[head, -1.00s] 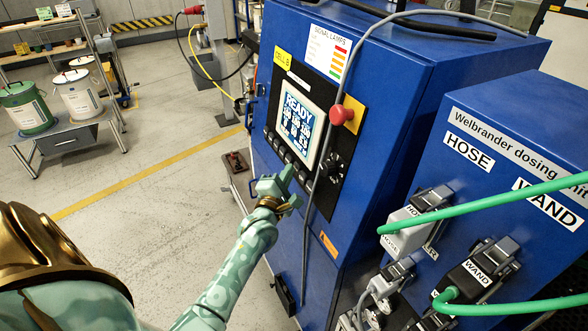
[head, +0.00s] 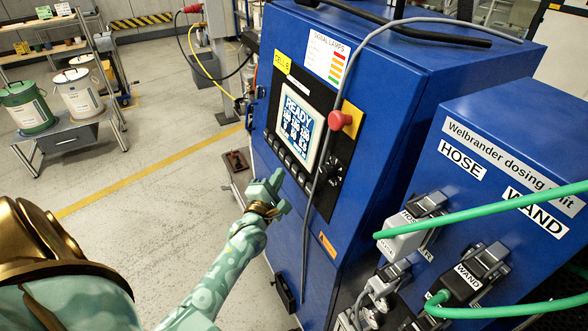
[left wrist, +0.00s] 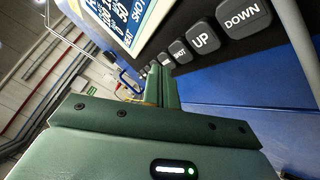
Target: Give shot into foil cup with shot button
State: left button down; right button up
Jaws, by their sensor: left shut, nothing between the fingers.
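The shot button (left wrist: 180,52), a dark key marked SHOT, sits in the row under the screen in the left wrist view, beside UP (left wrist: 204,38) and DOWN (left wrist: 243,17). In the head view the button row (head: 287,157) runs below the screen (head: 296,126), which reads READY. My left gripper (head: 277,179) is shut and empty, just below and left of the row's lower end. In the left wrist view its fingertips (left wrist: 160,72) point at the row, close to SHOT; whether they touch a key I cannot tell. The foil cup and my right gripper are not in view.
A red mushroom knob (head: 340,120) on a yellow plate and a hanging grey cable (head: 312,200) are right of the screen. The dosing unit (head: 500,135) with green hoses (head: 480,210) stands at the right.

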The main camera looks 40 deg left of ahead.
pick_arm(q)
jog(key=s, duration=0.1)
jog(key=s+a+p, duration=0.1)
jog(key=s, duration=0.1)
jog(key=shift+s+a+r+p, duration=0.2)
jog(key=shift+a+r+p, duration=0.2)
dwell(0.6)
jog(key=s+d+f+m+g+h+b, duration=0.1)
jog(key=s+d+f+m+g, duration=0.25)
jog(key=f+m, duration=0.55)
jog(key=s+d+f+m+g+h+b, duration=0.2)
jog(key=s+f+m, duration=0.3)
jog(key=f, duration=0.7)
jog(key=s+d+f+m+g+h+b, duration=0.1)
jog(key=s+d+f+m+g, duration=0.4)
jog(key=f, duration=0.6)
jog(key=s+d+f+m+g+b, duration=0.1)
jog(key=s+f+m+g+b, duration=0.1)
jog(key=s+f, duration=0.5)
jog(key=s+d+f+m+g+b, duration=0.2)
jog(key=s+f+m+b, duration=0.2)
jog(key=s+f, duration=0.4)
jog(key=s+d+f+m+g+h+b, duration=0.1)
jog(key=s+f, duration=0.7)
jog(key=s, duration=0.8)
jog(key=d+m+g+b, duration=0.1)
jog(key=m+g+b, duration=0.1)
jog(key=m, duration=0.1)
jog(key=shift+d+m, duration=0.25)
jog(key=shift+m, duration=0.15)
